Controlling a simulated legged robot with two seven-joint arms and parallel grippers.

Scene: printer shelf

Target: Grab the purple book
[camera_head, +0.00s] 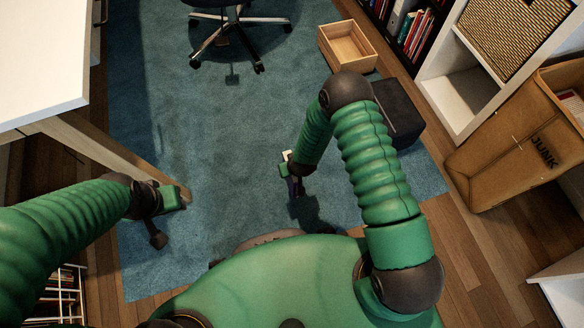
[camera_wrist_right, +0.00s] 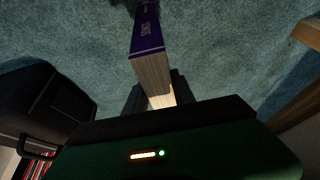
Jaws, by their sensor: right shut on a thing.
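The purple book (camera_wrist_right: 148,38) is between the fingers of my right gripper (camera_wrist_right: 158,92) in the right wrist view. Its purple face with pale lettering and its pale page edges show. The near end of the book lies between the dark fingers, which are shut on it. Most of the book is hidden there. My left gripper (camera_head: 157,232) hangs at the left near the desk leg; its finger opening is unclear.
A blue rug (camera_head: 220,130) covers the middle floor. A wooden box (camera_head: 347,45), a black case (camera_head: 400,112) and a cardboard junk box (camera_head: 520,140) are at the right. A white desk (camera_head: 40,60) stands left, and a wheeled chair (camera_head: 225,30) at the back.

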